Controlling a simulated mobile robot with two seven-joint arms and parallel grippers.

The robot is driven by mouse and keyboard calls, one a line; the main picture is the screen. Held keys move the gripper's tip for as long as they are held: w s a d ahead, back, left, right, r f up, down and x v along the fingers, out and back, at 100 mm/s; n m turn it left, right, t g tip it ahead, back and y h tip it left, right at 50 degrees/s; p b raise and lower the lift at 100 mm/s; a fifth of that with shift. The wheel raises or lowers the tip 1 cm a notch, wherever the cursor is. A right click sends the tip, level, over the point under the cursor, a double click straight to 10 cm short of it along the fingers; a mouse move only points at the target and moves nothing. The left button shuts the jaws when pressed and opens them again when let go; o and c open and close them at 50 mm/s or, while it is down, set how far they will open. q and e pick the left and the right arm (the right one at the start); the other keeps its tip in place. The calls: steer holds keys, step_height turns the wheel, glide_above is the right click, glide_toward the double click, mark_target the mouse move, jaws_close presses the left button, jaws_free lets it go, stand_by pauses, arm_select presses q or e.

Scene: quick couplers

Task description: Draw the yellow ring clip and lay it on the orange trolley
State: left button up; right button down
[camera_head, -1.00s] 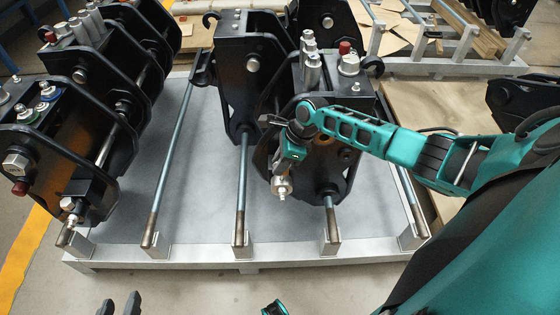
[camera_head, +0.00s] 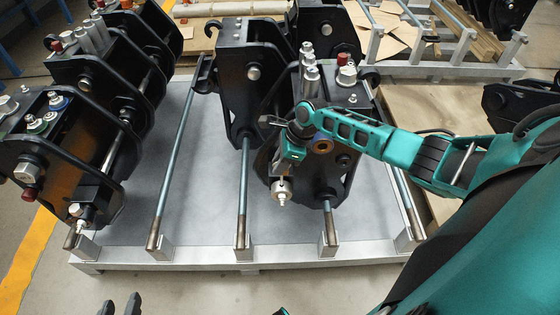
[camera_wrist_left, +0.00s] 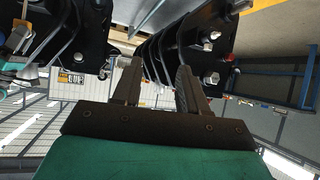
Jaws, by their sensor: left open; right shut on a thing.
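My right gripper (camera_head: 284,168) is at the front of the middle black coupler (camera_head: 330,185), just above a silver pin end (camera_head: 283,192). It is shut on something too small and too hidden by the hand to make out. I cannot make out the yellow ring clip in either view. The orange trolley is not in view. My left gripper (camera_head: 120,306) shows only its dark fingertips at the bottom edge of the head view. In the left wrist view the left gripper (camera_wrist_left: 157,88) is open and empty, its two fingers well apart.
Several black couplers stand on a grey pallet rack (camera_head: 200,256) with upright steel rods. Another coupler (camera_head: 60,150) stands at the left. A wooden board (camera_head: 440,105) lies at the right. The floor in front of the rack is clear, with a yellow stripe (camera_head: 22,265) at the left.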

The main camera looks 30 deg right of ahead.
steer(key=shift+r+p, duration=0.4)
steer(key=shift+r, duration=0.1)
steer(key=shift+r+p, duration=0.55)
steer(key=shift+p, duration=0.15)
arm_select(q)
steer(key=shift+s+a+r, duration=0.2)
steer(key=shift+a+r, duration=0.3)
steer(key=shift+a, duration=0.1)
steer(key=shift+f, duration=0.15)
arm_select(e)
step_height(320, 180, up, 4)
steer(key=p, duration=0.5)
arm_select(q)
step_height(320, 180, up, 6)
steer(key=shift+f, duration=0.2)
steer(key=shift+f, duration=0.1)
